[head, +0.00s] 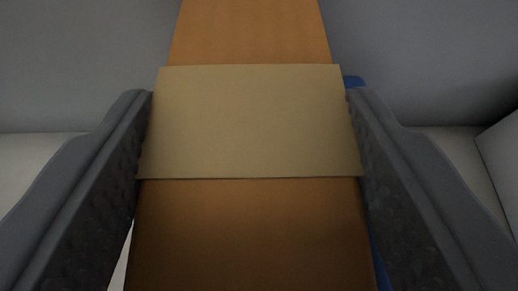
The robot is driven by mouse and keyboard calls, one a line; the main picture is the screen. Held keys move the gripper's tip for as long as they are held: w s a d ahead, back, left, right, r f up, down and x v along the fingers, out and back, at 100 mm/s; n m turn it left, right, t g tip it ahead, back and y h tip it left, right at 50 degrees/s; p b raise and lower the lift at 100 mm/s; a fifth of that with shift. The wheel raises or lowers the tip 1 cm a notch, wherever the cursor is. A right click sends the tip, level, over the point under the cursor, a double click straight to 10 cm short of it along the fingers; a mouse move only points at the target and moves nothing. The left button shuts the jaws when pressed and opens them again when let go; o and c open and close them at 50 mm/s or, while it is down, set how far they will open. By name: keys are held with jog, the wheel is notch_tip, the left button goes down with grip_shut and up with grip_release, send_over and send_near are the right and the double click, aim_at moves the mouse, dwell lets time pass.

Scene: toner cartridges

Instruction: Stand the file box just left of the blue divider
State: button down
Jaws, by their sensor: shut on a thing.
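An orange-brown box with a tan label band, which I take to be the file box (252,235), fills the middle of the head view. My gripper (250,105) is shut on it, with one dark finger against each side. The box stretches from the bottom edge of the view up past the top edge, so its ends are out of sight. Slivers of the blue divider (354,82) show just right of the box, behind my right finger. The box hides most of the divider, and I cannot tell whether they touch.
A grey wall (90,65) spans the back. A pale surface (22,160) shows at the left and also right of my right finger. A light panel or block (502,150) stands at the right edge. Open room shows left of the box.

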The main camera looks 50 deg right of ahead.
jog(key=shift+f+p, duration=0.45)
jog(key=shift+f, duration=1.25)
jog(key=shift+a, duration=0.1)
jog(key=c, duration=0.5)
grip_release()
jog(key=b+v, duration=0.2)
jog(key=v, duration=1)
